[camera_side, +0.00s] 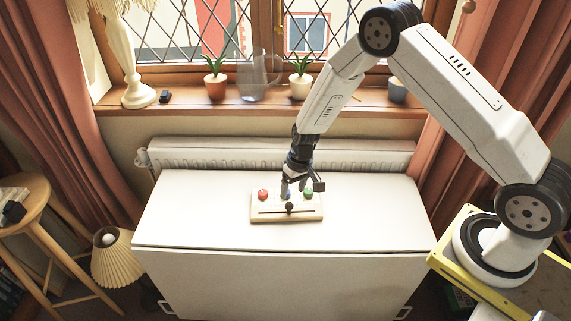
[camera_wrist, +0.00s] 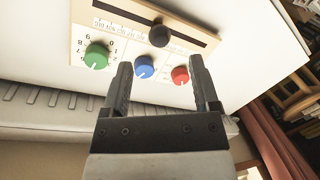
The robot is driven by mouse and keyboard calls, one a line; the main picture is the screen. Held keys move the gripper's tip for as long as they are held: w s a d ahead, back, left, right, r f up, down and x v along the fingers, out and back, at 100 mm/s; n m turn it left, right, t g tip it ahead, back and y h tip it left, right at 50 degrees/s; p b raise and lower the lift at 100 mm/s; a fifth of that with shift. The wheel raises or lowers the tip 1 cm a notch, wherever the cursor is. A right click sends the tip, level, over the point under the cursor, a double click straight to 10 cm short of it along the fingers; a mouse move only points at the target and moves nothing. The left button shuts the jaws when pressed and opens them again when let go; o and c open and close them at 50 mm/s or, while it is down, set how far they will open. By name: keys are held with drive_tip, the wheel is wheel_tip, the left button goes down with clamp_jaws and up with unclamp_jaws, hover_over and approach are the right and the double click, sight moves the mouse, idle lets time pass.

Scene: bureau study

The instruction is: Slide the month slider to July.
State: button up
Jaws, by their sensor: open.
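A pale wooden panel (camera_side: 268,216) lies on the white cabinet top. Its month slider has a round black knob (camera_side: 290,208) on a dark slot, near the middle of the slot; the knob also shows in the wrist view (camera_wrist: 159,36). Small month labels run beside the slot, too small to read surely. Red (camera_side: 263,194), blue (camera_wrist: 144,67) and green (camera_wrist: 97,53) dials sit in a row behind the slot. My gripper (camera_side: 294,192) is open above the dial row, with nothing held. In the wrist view its fingers (camera_wrist: 160,62) point towards the slider knob, apart from it.
The white cabinet top (camera_side: 200,205) is clear around the panel. A radiator (camera_side: 270,153) and a windowsill with potted plants (camera_side: 216,78), a glass pitcher (camera_side: 256,75) and a lamp (camera_side: 134,70) stand behind. A wooden stool (camera_side: 40,200) stands at the left.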

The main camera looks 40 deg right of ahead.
drive_tip(key=shift+d+r, duration=0.2)
drive_tip(key=shift+r, duration=0.9)
drive_tip(key=shift+r, duration=0.1)
drive_tip(key=s+d+r+n+t+h, duration=0.1)
drive_tip(key=s+r+t+h, duration=0.1)
drive_tip(key=s+r, duration=1.5)
drive_tip(key=shift+s+r, duration=0.35)
drive_tip(key=shift+r, duration=0.2)
idle(1.0)
